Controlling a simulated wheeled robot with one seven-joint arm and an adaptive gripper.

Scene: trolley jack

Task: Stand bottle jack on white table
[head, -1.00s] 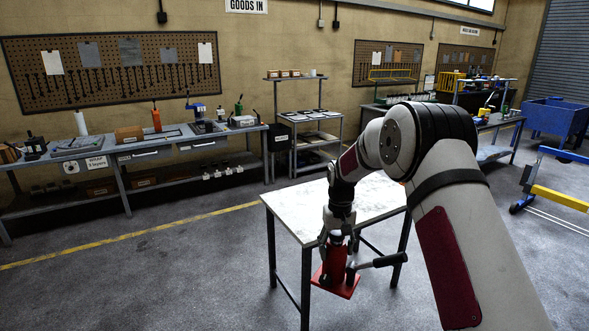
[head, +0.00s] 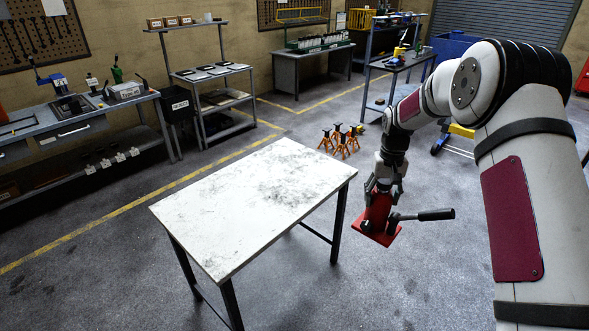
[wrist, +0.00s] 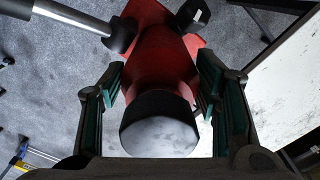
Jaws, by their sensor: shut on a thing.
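The red bottle jack (head: 377,214) has a square red base plate, a black-gripped handle pointing right and a rounded dark top. My gripper (head: 384,188) is shut on its upper body and holds it roughly upright in the air, to the right of the white table (head: 250,205). In the wrist view the jack (wrist: 163,62) sits between the two green-padded fingers of my gripper (wrist: 165,92), its base pointing away from the camera. The white table edge (wrist: 290,80) shows at the right there. The white tabletop is scuffed and bare.
Orange jack stands (head: 342,138) stand on the floor behind the table. A grey workbench (head: 70,125) with tools runs along the left, and a shelf rack (head: 205,85) stands behind. Grey floor (head: 430,270) is open around the table.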

